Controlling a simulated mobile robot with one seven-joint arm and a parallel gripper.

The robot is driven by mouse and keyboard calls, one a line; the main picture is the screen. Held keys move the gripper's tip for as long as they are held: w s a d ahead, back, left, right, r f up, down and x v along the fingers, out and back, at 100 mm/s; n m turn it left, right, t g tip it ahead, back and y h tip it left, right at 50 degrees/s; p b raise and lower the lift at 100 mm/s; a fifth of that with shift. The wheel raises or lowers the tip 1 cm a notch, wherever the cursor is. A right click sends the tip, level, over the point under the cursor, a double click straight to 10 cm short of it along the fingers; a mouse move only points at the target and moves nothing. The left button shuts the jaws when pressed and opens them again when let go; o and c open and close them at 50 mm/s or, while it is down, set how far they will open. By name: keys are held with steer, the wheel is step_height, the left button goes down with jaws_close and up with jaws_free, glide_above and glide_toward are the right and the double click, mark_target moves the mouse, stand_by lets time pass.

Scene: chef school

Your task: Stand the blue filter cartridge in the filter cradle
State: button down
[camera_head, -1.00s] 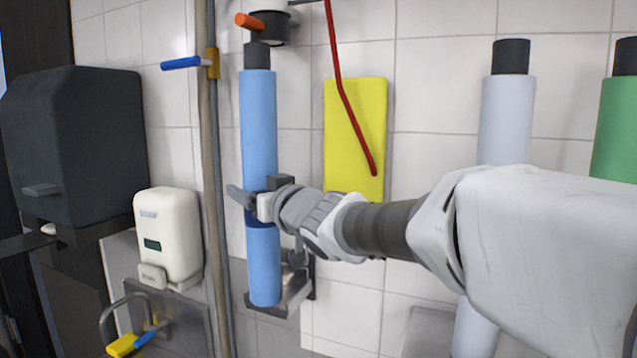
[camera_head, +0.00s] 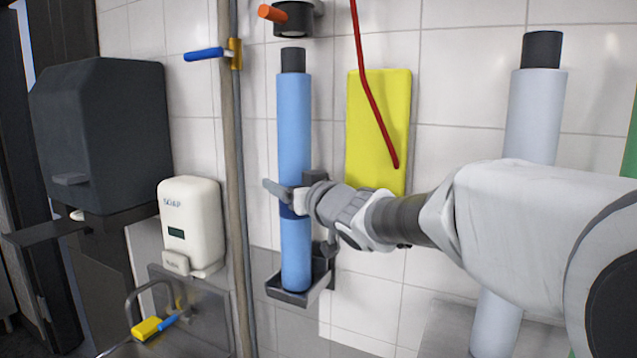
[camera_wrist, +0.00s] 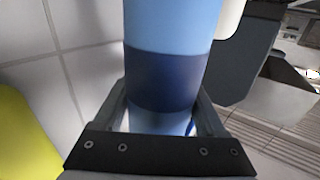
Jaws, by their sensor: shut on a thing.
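The blue filter cartridge (camera_head: 294,125) is a tall light-blue cylinder with a dark cap and a dark-blue band. It stands about upright in the head view. My gripper (camera_head: 290,201) is shut on it at the dark band. The band also fills the middle of the wrist view (camera_wrist: 172,78), between my fingers. The filter cradle (camera_head: 303,295) is a grey metal bracket on the wall. The cartridge's lower end is at the cradle's tray, inside its outline in the head view. I cannot tell whether the bottom touches the tray floor.
A dark round fitting with an orange handle (camera_head: 272,13) is on the wall above the cartridge. A vertical pipe with a blue lever (camera_head: 204,54) runs left of it. A yellow panel (camera_head: 377,130) and red rod are to the right, a grey cylinder (camera_head: 533,115) further right.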

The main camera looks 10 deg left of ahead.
steer(key=shift+r, duration=0.2)
jaws_free()
steer(key=shift+s, duration=0.1)
steer(key=shift+f, duration=0.3)
steer(key=v, duration=1.7)
steer(key=shift+r, duration=0.25)
steer(key=shift+s+d, duration=0.15)
